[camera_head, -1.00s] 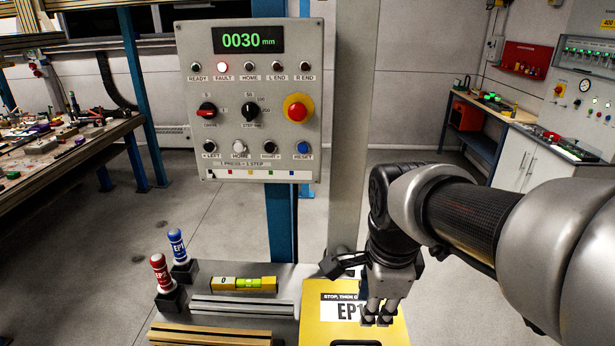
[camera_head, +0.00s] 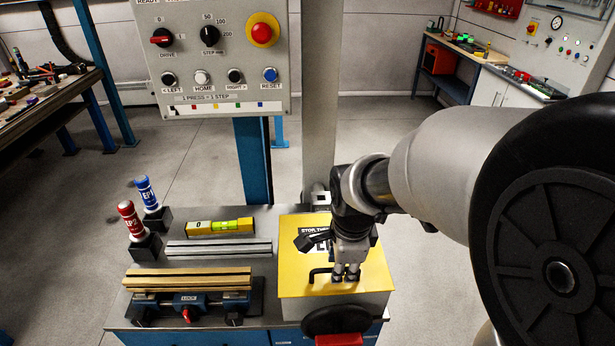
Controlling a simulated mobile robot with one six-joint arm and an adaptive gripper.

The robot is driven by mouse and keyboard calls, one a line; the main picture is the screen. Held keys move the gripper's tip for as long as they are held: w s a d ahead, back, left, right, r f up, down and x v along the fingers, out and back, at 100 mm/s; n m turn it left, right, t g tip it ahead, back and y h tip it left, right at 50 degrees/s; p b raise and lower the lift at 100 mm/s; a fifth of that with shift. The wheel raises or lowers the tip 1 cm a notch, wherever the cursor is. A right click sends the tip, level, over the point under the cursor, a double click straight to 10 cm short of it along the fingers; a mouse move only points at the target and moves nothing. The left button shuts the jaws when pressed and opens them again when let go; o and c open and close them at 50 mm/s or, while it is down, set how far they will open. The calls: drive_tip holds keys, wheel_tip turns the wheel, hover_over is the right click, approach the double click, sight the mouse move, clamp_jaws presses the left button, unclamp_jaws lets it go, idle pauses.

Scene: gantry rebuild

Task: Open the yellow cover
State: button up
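The yellow cover (camera_head: 298,260) lies flat and closed on a pale box at the front right of the bench. It carries a label that is mostly hidden behind my gripper. A black handle (camera_head: 317,273) is at the front part of the cover, and its right end is hidden by the fingers. My gripper (camera_head: 345,278) points down over the cover, its fingertips at the handle's right side. The two fingers are close together. I cannot tell whether they touch the handle or hold it.
A black handwheel (camera_head: 337,321) is on the box front below the cover. Left on the bench are a yellow level (camera_head: 220,228), a silver rail (camera_head: 218,247), a wooden bar (camera_head: 188,279), and blue EP1 (camera_head: 147,193) and red EP2 (camera_head: 131,219) plugs. A control panel (camera_head: 213,78) hangs behind.

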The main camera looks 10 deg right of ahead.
clamp_jaws()
idle(0.3)
idle(0.5)
